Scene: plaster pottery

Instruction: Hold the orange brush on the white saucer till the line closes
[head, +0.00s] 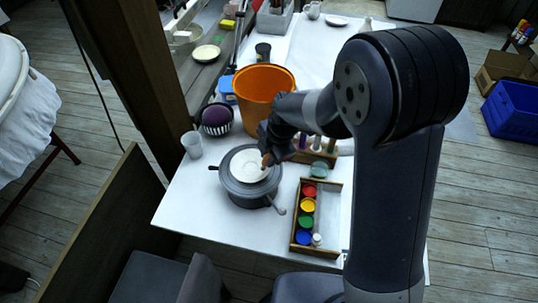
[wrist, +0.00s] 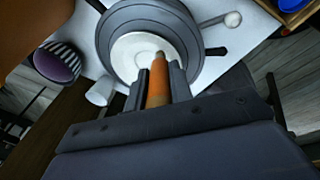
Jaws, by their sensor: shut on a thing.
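The white saucer (head: 248,166) lies on a dark grey turning wheel (head: 240,190) on the white table. In the wrist view the saucer (wrist: 128,55) shows as a pale disc on the grey wheel (wrist: 110,32). My gripper (head: 268,150) is over the right part of the saucer. In the wrist view my gripper (wrist: 159,82) is shut on the orange brush (wrist: 158,85). The brush tip points onto the saucer; whether it touches cannot be told. No painted line can be made out on the saucer.
A wooden box of paint pots (head: 318,215) stands right of the wheel. An orange bucket (head: 263,85) stands behind it. A plastic cup (head: 192,145) and a purple pincushion-like ball in a striped bowl (head: 217,118) stand to the left.

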